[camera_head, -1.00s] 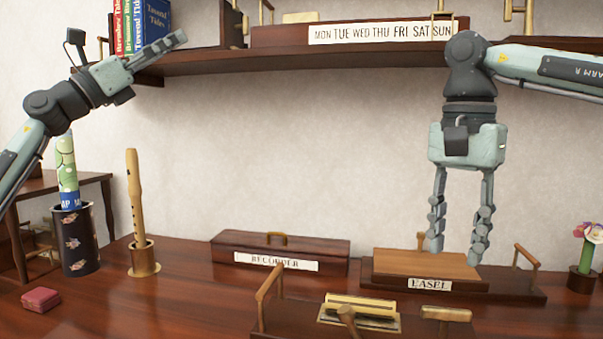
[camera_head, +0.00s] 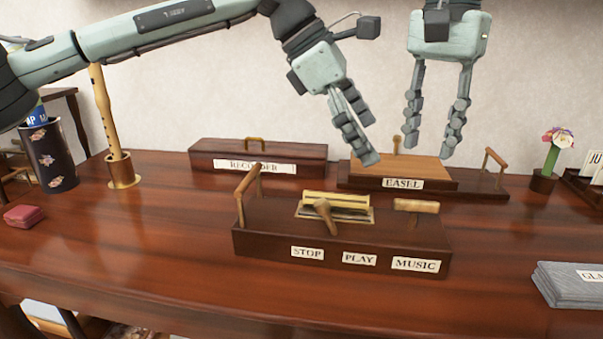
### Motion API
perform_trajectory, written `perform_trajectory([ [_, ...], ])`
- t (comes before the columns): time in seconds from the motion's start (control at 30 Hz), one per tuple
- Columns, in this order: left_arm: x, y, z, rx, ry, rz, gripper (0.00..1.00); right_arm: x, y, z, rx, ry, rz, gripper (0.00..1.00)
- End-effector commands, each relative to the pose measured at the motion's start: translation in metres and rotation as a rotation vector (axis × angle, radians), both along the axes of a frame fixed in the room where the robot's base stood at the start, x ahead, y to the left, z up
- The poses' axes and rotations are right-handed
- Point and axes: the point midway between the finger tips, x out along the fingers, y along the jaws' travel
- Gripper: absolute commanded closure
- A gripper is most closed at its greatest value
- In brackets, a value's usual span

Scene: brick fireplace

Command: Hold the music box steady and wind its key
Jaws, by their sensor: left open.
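The music box (camera_head: 345,243) is a long dark wooden box on the desk, labelled STOP, PLAY and MUSIC. It has an upright wooden handle (camera_head: 243,194) at its left end and a brass mechanism (camera_head: 338,201) on top. A lever (camera_head: 325,215) stands at the middle, and the T-shaped wooden key (camera_head: 416,206) is at the right. My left gripper (camera_head: 365,143) is open and empty, angled down above and behind the box. My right gripper (camera_head: 431,148) is open and empty, pointing down over the easel box behind. Neither touches the music box.
The easel box (camera_head: 445,183) and recorder box (camera_head: 215,157) stand behind. A recorder on a stand (camera_head: 121,172), a dark vase (camera_head: 50,155) and a small red box (camera_head: 23,216) are at left. A flower pot (camera_head: 543,181) and grey slab (camera_head: 570,284) are at right.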

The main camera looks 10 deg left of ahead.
Motion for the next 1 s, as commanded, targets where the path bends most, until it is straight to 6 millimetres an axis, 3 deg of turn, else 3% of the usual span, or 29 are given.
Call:
perform_trajectory([
  [0.1,-0.012,0.026,-0.038,0.257,0.032,-0.013,0.00,0.000,0.000,0.000,0.000,0.000,0.000,0.66],
  [0.2,-0.017,0.054,-0.060,0.417,0.061,-0.004,0.00,0.000,0.000,0.000,0.000,0.000,0.000,0.66],
  [0.4,-0.023,0.091,-0.081,0.584,0.098,0.018,0.00,0.000,0.000,0.000,0.000,0.000,0.000,0.66],
  [0.57,-0.024,0.098,-0.094,0.610,0.106,0.023,0.00,0.000,0.000,0.000,0.000,0.000,0.000,0.66],
  [1.0,-0.024,0.097,-0.154,0.606,0.105,0.021,0.00,0.000,0.000,0.000,0.000,0.000,0.000,0.66],
])
